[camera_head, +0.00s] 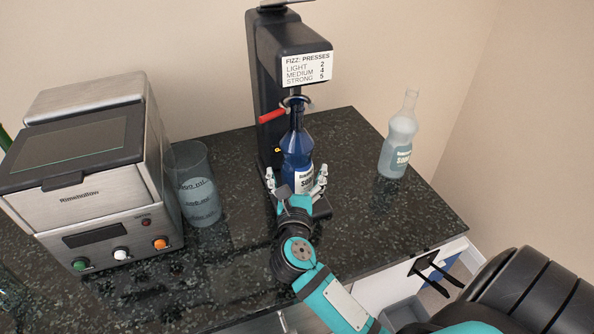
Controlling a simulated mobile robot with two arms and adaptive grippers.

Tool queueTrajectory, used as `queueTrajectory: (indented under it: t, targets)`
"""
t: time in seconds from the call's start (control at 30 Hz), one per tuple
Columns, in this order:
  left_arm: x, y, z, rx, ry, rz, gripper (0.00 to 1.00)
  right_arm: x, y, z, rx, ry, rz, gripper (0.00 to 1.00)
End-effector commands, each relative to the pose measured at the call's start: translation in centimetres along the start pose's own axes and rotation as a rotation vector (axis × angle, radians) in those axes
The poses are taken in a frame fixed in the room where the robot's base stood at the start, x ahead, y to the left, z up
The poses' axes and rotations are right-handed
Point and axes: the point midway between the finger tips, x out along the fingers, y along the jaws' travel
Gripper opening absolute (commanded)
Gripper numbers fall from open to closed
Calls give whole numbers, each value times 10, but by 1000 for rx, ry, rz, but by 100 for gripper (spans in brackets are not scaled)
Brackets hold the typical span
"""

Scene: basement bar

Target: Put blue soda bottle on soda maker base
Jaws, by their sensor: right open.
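The blue soda bottle (297,148) stands upright at the soda maker (262,75), with its neck under the nozzle. Its lower part is over the dark soda maker base (321,208) and looks to rest on it, but my gripper hides its bottom. My right gripper (296,179) is open, with one finger on each side of the bottle's lower body. Whether the fingers touch the bottle cannot be told. My left gripper is not in view.
A clear bottle (398,142) stands right of the soda maker. A tall glass (197,190) stands to the left, beside a steel countertop machine (92,165). The dark stone counter (375,215) is clear at front right.

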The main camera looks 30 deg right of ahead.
Motion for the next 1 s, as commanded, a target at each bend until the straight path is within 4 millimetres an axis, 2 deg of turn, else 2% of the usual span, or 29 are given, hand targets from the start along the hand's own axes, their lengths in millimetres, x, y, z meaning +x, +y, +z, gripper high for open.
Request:
queueTrajectory:
  t: [0.2, 0.43, 0.63, 1.0]
  targets:
    - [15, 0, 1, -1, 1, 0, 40, -49, -1, -4, 4, 3, 0, 97]
    - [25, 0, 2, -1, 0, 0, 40, -88, 0, -3, 2, 2, 0, 97]
    - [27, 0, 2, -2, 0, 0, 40, -102, 0, 0, 3, 0, -1, 97]
    - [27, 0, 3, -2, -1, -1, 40, -102, 0, 0, 2, 0, -1, 97]
